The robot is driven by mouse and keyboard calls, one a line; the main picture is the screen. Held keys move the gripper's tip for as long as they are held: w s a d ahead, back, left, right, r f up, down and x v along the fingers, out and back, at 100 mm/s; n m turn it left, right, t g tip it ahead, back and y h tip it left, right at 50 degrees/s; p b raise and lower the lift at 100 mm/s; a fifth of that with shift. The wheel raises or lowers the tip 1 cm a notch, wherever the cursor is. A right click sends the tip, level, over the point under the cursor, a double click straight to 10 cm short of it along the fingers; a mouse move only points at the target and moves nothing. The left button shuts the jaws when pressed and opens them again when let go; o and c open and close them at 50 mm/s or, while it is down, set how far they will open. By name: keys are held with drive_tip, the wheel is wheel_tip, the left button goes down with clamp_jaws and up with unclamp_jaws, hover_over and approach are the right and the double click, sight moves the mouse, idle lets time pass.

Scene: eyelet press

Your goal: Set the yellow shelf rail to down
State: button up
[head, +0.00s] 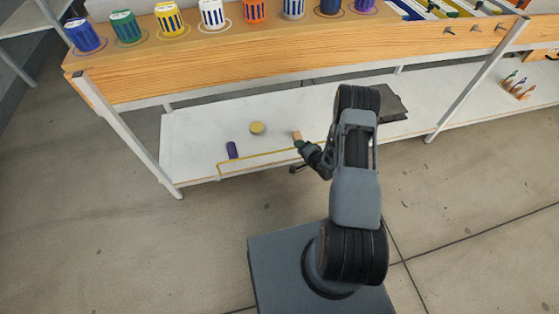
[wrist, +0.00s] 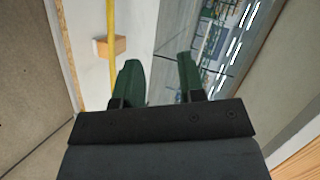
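The yellow shelf rail (head: 255,155) runs along the front edge of the low white shelf. Its left end bends down to the shelf edge, so it looks raised. In the wrist view it is a yellow bar (wrist: 111,22) at upper left, beside a small wooden block (wrist: 119,44). The block also shows in the head view (head: 297,135). My gripper (wrist: 158,80) has two green fingers spread apart with nothing between them. It is at the shelf's front edge, with the block and rail just beyond and left of the left finger. I cannot tell whether they touch.
On the low shelf (head: 190,140) are a yellow round piece (head: 257,128), a purple cylinder (head: 232,150) and a dark flat item (head: 390,103). Above it, a wooden bench (head: 130,82) carries several coloured cups. The floor left of my base is clear.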

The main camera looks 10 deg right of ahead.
drive_tip(key=m+t+y+b, duration=0.1)
drive_tip(key=m+b, duration=0.1)
approach(280, 151)
drive_tip(key=shift+m+t, duration=0.3)
drive_tip(key=shift+m, duration=0.1)
drive_tip(key=shift+f+b+x, duration=0.25)
drive_tip(key=shift+b+x, duration=1.05)
drive_tip(key=shift+x, duration=1.3)
drive_tip(key=shift+f+b+x, duration=0.2)
drive_tip(key=shift+b+x, duration=1.1)
drive_tip(key=shift+x, duration=1.3)
drive_tip(key=shift+s, duration=0.1)
clamp_jaws()
